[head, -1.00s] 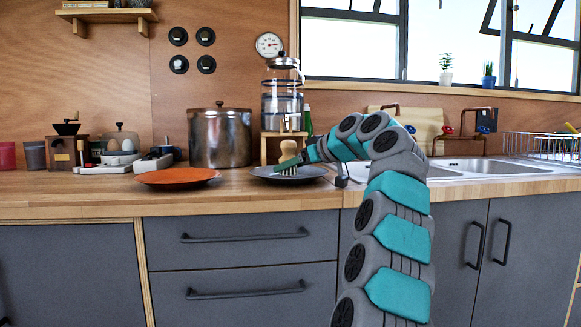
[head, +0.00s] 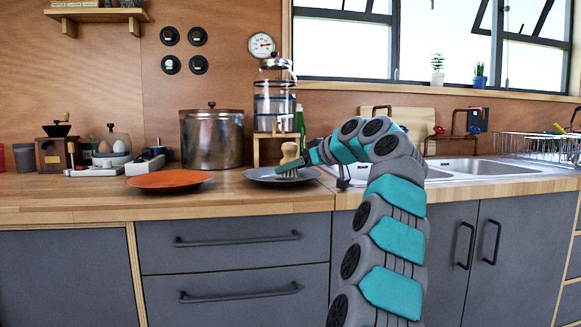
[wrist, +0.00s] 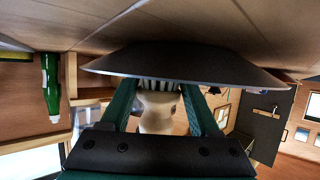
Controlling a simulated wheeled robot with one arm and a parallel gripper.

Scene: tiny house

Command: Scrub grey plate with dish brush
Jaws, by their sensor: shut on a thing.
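The grey plate (head: 262,178) lies on the wooden counter, left of the sink. The dish brush (head: 290,151) has a pale wooden knob and light bristles, and stands about upright with the bristles down at the plate's right half. My gripper (head: 310,157) reaches in from the right and is shut on the brush. In the wrist view the picture is upside down. The dark plate (wrist: 190,62) spans the top, and the brush (wrist: 158,110) sits between the two green fingers of my gripper (wrist: 160,95). The bristles appear to touch the plate.
An orange plate (head: 168,180) lies left of the grey one. A metal pot (head: 211,140) and a glass dispenser (head: 275,100) on a wooden stand are behind. A green bottle (head: 301,122) is beside the stand. The sink (head: 465,168) is at the right.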

